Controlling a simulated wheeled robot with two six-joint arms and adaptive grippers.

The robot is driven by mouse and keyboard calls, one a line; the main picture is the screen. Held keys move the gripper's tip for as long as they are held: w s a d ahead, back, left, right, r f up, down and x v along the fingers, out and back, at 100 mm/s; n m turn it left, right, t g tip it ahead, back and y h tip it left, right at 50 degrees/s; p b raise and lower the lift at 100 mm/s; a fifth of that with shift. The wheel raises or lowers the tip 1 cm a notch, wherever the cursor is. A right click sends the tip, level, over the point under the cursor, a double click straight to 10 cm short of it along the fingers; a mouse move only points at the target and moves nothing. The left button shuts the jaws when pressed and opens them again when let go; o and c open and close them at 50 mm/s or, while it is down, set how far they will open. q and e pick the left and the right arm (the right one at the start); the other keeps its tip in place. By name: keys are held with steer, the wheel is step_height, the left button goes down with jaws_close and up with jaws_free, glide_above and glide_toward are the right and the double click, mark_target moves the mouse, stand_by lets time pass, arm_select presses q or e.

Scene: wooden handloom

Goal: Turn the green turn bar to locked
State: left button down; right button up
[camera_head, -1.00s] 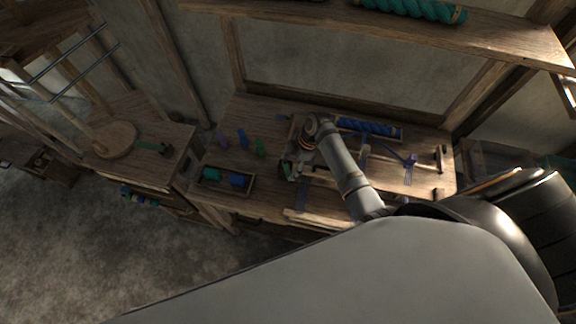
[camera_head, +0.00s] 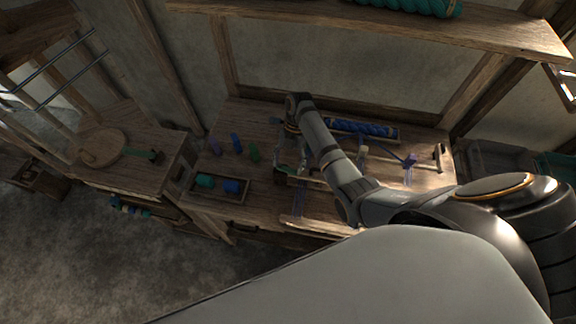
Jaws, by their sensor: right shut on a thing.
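My right gripper (camera_head: 289,166) is at the left end of the wooden frame on the workbench, pointing down, with my arm reaching in from the lower right. It is shut on a small green piece, which looks like the green turn bar; the fingers and wrist hide most of it, so its angle cannot be read. Another green bar (camera_head: 140,153) lies on the side table at the left, beside a round wooden disc (camera_head: 103,147), away from the gripper. My left gripper is not in view.
A wooden tray (camera_head: 219,196) with teal and blue spools stands left of the gripper. A blue yarn roll (camera_head: 360,127) lies at the back, and a purple piece (camera_head: 409,161) stands at the right. A shelf (camera_head: 400,29) crosses above.

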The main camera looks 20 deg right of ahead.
steer(key=shift+w+n, duration=0.2)
steer(key=shift+n, duration=0.4)
steer(key=shift+w+d+h, duration=0.1)
steer(key=shift+h, duration=0.2)
steer(key=o, duration=1.2)
steer(key=shift+c, duration=0.2)
